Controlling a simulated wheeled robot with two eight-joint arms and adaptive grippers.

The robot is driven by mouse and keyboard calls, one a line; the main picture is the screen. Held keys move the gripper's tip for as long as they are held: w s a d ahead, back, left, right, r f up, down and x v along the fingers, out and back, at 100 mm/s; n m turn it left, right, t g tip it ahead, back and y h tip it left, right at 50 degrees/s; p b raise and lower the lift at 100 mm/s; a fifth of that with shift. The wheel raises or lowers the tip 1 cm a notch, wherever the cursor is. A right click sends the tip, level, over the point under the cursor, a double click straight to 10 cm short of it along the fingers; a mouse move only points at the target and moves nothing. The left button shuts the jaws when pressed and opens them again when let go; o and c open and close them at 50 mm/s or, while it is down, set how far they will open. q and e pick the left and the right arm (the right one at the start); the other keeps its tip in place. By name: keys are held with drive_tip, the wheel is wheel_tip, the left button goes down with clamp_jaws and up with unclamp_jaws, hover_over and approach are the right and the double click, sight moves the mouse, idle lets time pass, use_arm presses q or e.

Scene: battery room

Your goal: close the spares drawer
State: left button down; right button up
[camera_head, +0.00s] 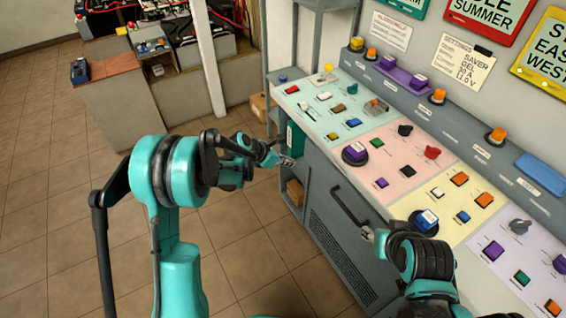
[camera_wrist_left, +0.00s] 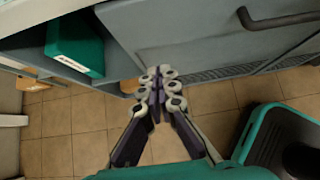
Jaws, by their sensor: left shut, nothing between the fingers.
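A grey front with a dark bar handle (camera_head: 350,206) is on the cabinet below the sloped console; the handle also shows at the top right of the left wrist view (camera_wrist_left: 275,20). No readable label marks it as the spares drawer, and I cannot tell how far any drawer stands out. My left gripper (camera_head: 288,161) is beside the cabinet's left end, near the open shelves. In the left wrist view, its fingers (camera_wrist_left: 160,84) are together and empty, in front of the grey panel (camera_wrist_left: 190,35). My right gripper (camera_head: 368,234) is near the handle; its finger state is unclear.
The console top (camera_head: 335,107) carries many coloured buttons and knobs. A green box (camera_wrist_left: 75,45) sits on the open shelf left of the panel. A white post (camera_head: 208,55) and a bench (camera_head: 125,95) stand farther back. Tiled floor on the left is clear.

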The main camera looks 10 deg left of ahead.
sight(315, 155)
use_arm(q)
drive_tip(key=b+x, duration=0.1)
drive_tip(key=x, duration=0.2)
drive_tip(key=b+x, duration=0.1)
drive_tip(key=x, duration=0.2)
drive_tip(key=d+r+b+x, duration=0.1)
drive_tip(key=x, duration=0.2)
drive_tip(key=shift+w+r, duration=0.1)
drive_tip(key=shift+w, duration=0.3)
drive_tip(key=shift+w+d+r+b, duration=0.1)
drive_tip(key=shift+w+d+b, duration=0.2)
drive_tip(key=shift+w+d, duration=0.1)
drive_tip(key=w+d, duration=0.2)
drive_tip(key=d, duration=0.1)
drive_tip(key=shift+w+d, duration=0.3)
drive_tip(key=shift+w, duration=0.05)
drive_tip(key=shift+a+r, duration=0.1)
drive_tip(key=shift+r, duration=0.05)
